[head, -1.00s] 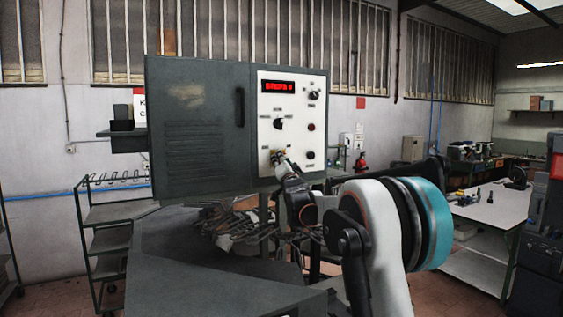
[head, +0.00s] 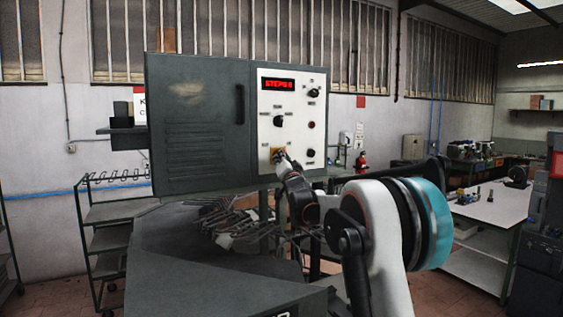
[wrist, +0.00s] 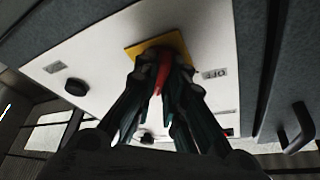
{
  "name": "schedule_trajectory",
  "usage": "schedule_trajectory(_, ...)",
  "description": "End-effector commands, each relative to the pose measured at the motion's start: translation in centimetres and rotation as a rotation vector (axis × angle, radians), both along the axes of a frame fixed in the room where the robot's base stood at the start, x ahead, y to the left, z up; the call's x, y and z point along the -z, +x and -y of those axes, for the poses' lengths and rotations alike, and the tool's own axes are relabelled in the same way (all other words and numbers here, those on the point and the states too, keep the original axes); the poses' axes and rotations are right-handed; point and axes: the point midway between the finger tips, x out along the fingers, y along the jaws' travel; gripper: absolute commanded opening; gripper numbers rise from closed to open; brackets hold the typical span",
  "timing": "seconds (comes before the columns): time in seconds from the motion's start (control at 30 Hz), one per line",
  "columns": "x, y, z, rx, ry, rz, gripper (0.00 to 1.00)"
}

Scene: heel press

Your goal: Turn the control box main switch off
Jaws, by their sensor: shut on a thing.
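The control box (head: 195,120) is a dark grey cabinet with a white control panel (head: 268,104) on its right side and a lit red display (head: 279,85). The main switch has a yellow square plate (head: 274,155) low on the panel, which also shows in the wrist view (wrist: 172,42). Its red handle (wrist: 161,76) sits between my fingers there. My gripper (wrist: 163,72) is shut on the red handle, and the fingers hide part of it. A label reading "OFF" (wrist: 216,73) is beside the plate in the wrist view.
Black knobs (head: 313,92) and a red button (head: 311,125) are close by on the panel. A door handle (head: 240,104) sticks out left of the panel. Wire racks (head: 225,222) are below the box, and a white table (head: 490,205) stands at the right.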

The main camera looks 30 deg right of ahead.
Motion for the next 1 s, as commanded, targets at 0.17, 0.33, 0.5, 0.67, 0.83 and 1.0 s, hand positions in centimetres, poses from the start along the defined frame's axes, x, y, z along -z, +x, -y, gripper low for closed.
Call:
schedule_trajectory(0.17, 0.34, -0.03, 0.24, 0.002, -0.144, 0.004, 0.00)
schedule_trajectory(0.33, 0.40, -0.01, 0.33, 0.002, -0.305, 0.009, 0.00)
schedule_trajectory(0.5, 0.37, 0.01, 0.42, 0.001, -0.467, 0.015, 0.00)
schedule_trajectory(0.67, 0.31, -0.01, 0.56, 0.002, -0.619, 0.020, 0.00)
schedule_trajectory(0.83, 0.27, 0.02, 0.60, 0.000, -0.781, 0.025, 0.00)
schedule_trajectory(1.0, 0.19, 0.00, 0.73, 0.001, -0.942, 0.031, 0.00)
